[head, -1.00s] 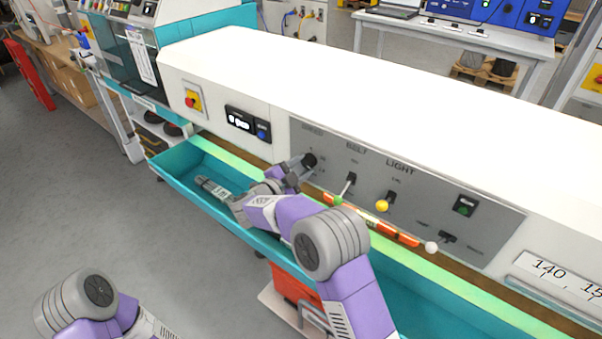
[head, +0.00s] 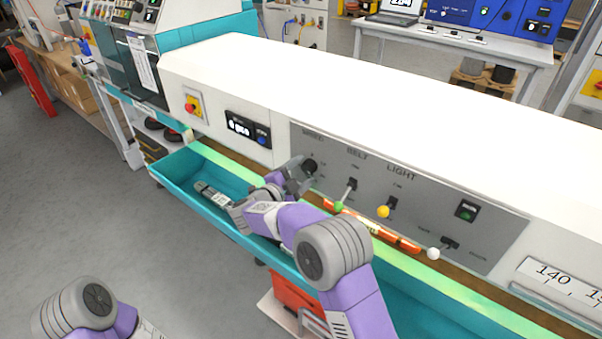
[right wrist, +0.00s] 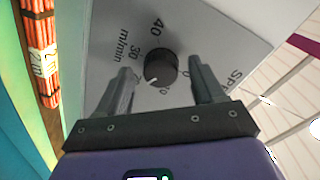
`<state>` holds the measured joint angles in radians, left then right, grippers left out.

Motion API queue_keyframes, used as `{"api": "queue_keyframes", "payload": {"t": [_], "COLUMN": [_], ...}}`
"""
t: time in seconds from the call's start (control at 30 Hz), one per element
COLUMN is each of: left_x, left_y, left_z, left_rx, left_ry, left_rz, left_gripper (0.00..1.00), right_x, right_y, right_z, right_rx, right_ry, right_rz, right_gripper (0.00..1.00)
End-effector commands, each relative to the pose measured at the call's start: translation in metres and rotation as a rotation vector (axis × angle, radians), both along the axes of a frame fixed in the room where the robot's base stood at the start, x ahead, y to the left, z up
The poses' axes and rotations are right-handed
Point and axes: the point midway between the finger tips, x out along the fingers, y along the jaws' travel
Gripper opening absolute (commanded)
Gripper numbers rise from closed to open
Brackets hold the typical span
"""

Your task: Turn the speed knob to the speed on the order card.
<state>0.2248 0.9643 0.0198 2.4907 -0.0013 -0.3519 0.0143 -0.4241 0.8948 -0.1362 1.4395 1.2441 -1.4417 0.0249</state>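The speed knob (head: 309,166) is a round black dial on the grey control panel. It shows large in the right wrist view (right wrist: 160,69), with a white pointer mark at its lower left. The printed 30, 40 and m/min are readable around it. My right gripper (right wrist: 162,80) is open, with one finger on each side of the knob and visible gaps to it. In the head view the right gripper (head: 302,180) is at the panel by the knob. My left gripper is out of view. I cannot identify an order card.
A green-tipped lever (head: 339,206), a yellow-tipped lever (head: 383,211) and a white-tipped lever (head: 433,253) stick out right of the knob. A teal trough (head: 183,163) runs below. A small display (head: 240,125) and a red stop button (head: 191,107) are to the left.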

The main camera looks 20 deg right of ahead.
Motion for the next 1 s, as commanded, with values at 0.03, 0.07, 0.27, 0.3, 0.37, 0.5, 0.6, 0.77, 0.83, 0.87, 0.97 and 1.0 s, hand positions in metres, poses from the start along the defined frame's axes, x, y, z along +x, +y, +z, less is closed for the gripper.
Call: {"api": "queue_keyframes", "payload": {"t": [0.03, 0.07, 0.27, 0.3, 0.37, 0.5, 0.6, 0.77, 0.83, 0.87, 0.97, 1.0], "left_x": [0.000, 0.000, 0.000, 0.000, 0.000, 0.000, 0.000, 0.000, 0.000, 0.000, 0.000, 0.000], "left_y": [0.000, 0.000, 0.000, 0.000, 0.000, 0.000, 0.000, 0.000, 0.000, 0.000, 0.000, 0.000], "left_z": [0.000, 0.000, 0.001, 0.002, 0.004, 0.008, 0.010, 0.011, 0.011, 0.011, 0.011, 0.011], "left_rx": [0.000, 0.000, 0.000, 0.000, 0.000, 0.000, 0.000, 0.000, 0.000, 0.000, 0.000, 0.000], "left_ry": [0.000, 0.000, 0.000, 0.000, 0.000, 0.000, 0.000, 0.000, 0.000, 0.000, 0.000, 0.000], "left_rz": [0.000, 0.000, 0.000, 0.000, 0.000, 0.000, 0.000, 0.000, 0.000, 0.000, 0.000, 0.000], "left_gripper": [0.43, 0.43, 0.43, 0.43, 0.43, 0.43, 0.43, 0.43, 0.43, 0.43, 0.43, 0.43], "right_x": [0.000, 0.000, -0.003, -0.005, -0.010, -0.025, -0.035, -0.044, -0.045, -0.045, -0.046, -0.045], "right_y": [0.000, 0.000, 0.004, 0.008, 0.015, 0.035, 0.047, 0.058, 0.060, 0.060, 0.061, 0.060], "right_z": [0.000, 0.000, 0.001, 0.002, 0.002, 0.003, 0.003, 0.003, 0.003, 0.003, 0.003, 0.003], "right_rx": [0.000, -0.001, -0.001, 0.000, -0.001, -0.001, -0.001, -0.001, -0.001, -0.001, 0.000, 0.000], "right_ry": [0.000, -0.001, -0.001, -0.002, -0.001, 0.000, 0.000, 0.000, -0.001, -0.001, 0.000, 0.000], "right_rz": [-0.001, 0.000, 0.001, 0.002, 0.004, 0.003, 0.003, 0.001, 0.001, 0.001, -0.001, 0.000], "right_gripper": [0.68, 0.68, 0.68, 0.68, 0.68, 0.68, 0.68, 0.68, 0.68, 0.68, 0.68, 0.68]}}
